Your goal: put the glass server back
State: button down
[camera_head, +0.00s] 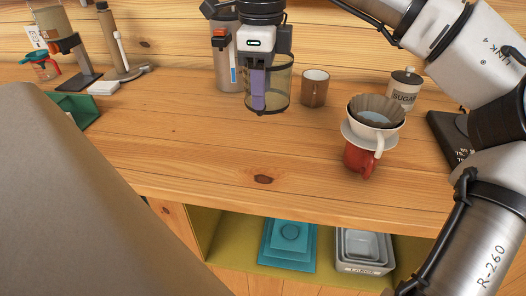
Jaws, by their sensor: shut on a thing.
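The glass server (281,84) is a clear, smoky yellow-green cylinder with a dark base, upright near the back of the wooden counter. My gripper (258,90) comes down from above at its left front side and is shut on it. The fingers cover part of its front, so the exact grip is hidden. I cannot tell whether its base touches the counter or hangs just above it.
A sugar jar (404,88) is farther right. The counter (215,140) is clear in front.

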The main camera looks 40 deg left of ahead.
notch_tip(320, 180, down, 14)
jog(key=shift+f+p, duration=0.25)
jog(key=shift+p, duration=0.1)
jog(key=shift+f, duration=0.1)
jog(key=shift+f, duration=0.15)
jog(key=c, duration=0.8)
grip_release()
jog(key=shift+o, duration=0.3)
notch_tip(320, 180, up, 12)
jog(key=shift+r+b, duration=0.25)
jog(key=shift+b, duration=0.05)
